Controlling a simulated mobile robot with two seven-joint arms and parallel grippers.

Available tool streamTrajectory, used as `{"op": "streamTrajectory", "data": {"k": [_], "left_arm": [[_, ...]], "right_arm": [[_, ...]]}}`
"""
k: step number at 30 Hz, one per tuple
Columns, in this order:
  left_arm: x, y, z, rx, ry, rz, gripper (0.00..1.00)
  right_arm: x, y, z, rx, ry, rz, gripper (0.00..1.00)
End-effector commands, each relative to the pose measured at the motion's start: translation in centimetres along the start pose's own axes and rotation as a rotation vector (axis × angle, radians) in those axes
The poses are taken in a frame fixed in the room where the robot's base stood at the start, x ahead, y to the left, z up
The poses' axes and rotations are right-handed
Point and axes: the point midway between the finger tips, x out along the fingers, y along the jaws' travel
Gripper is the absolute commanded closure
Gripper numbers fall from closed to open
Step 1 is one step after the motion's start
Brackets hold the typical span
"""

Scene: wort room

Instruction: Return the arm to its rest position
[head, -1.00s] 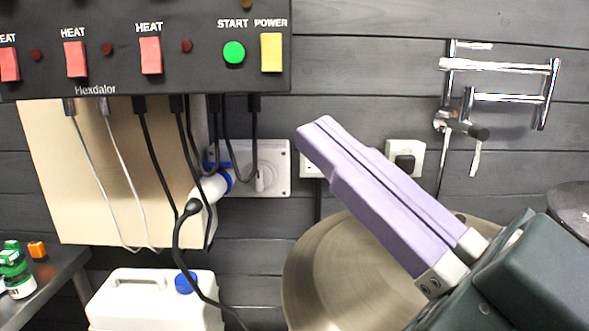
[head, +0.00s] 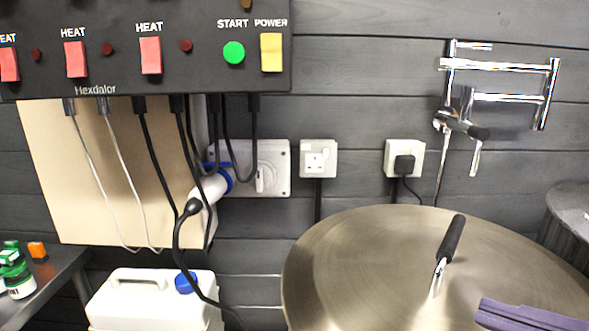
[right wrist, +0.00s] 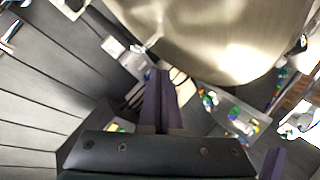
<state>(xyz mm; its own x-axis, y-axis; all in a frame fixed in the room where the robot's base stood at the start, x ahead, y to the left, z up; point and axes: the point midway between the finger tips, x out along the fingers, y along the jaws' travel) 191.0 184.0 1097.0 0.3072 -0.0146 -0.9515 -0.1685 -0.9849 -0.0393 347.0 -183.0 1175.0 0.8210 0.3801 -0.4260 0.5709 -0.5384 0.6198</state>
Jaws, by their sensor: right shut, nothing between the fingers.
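My right gripper (head: 530,316) shows at the bottom right corner of the head view, with its purple fingers shut and nothing between them. It is in front of the round metal lid (head: 360,255). In the right wrist view the purple fingers (right wrist: 157,85) lie side by side, with a large metal vessel surface (right wrist: 215,30) above them. My left gripper is not in view.
A black control panel (head: 120,75) with a green START button (head: 234,53) hangs at the upper left. The lid's black handle (head: 453,238) stands up. A white jerrycan (head: 150,300) sits below. A chrome folding tap (head: 500,80) is on the wall.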

Motion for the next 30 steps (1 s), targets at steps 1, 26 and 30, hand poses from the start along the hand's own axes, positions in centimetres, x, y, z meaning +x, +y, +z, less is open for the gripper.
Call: {"op": "streamTrajectory", "data": {"k": [1, 26, 30], "left_arm": [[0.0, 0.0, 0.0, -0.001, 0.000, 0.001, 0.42], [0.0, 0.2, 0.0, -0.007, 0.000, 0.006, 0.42], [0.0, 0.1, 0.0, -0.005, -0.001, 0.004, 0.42]], "right_arm": [[-0.7, -0.1, 1.7, 0.008, -0.104, 0.001, 1.00], [-13.6, -6.3, 12.1, 0.367, -0.994, -0.035, 1.00], [-12.5, -8.9, 10.4, 0.523, -0.962, -0.058, 1.00]]}}
